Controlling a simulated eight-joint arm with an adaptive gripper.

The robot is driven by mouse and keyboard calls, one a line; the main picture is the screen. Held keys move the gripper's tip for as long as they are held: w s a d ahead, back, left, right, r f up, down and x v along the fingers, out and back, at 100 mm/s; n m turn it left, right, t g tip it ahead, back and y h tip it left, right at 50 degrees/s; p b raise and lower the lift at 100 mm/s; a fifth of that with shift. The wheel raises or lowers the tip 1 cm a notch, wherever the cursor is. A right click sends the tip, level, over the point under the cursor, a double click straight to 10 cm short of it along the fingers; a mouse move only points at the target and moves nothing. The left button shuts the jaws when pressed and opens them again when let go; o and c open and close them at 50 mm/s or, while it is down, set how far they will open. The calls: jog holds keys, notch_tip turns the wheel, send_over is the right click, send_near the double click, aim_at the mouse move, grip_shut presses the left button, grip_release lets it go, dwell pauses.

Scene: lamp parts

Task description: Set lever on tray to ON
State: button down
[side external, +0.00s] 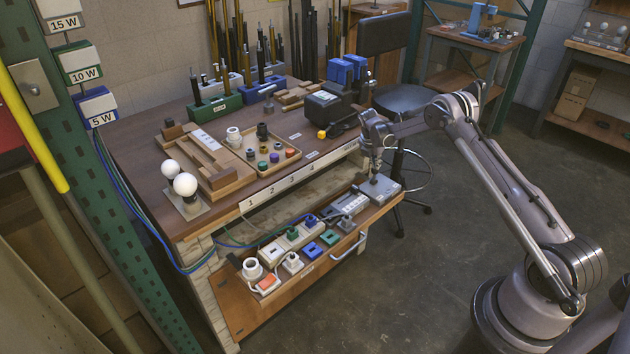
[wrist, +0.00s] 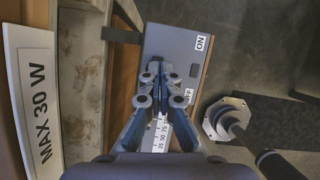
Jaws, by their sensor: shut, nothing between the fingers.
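The grey switch box (side external: 381,190) sits at the right end of the pulled-out tray (side external: 240,318). In the wrist view the box (wrist: 168,45) shows an ON label (wrist: 203,43) near its far end and a second, partly hidden label (wrist: 189,95) nearer to me. A small dark square (wrist: 194,70) lies between the labels. My gripper (side external: 374,170) is right over the box, pointing down. In the wrist view its fingers (wrist: 163,84) are shut and empty. They cover part of the box, and I cannot make out the lever or its position.
A ruler-like scale (wrist: 160,135) lies under my fingers. A MAX 30 W sign (wrist: 40,105) is at left. Sockets and coloured plugs (side external: 311,250) fill the tray left of the box. The workbench (side external: 140,140) stands behind; a stool (side external: 400,100) is beyond.

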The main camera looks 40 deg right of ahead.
jog(key=shift+d+f, duration=0.1)
jog(key=shift+d, duration=1.3)
jog(key=shift+d+f, duration=0.15)
jog(key=shift+d, duration=0.4)
jog(key=shift+d+f, duration=0.15)
jog(key=shift+d, duration=0.35)
jog(key=d+r, duration=0.6)
jog(key=r, duration=0.1)
jog(key=shift+s+d+r, duration=0.2)
jog(key=shift+d+r, duration=0.1)
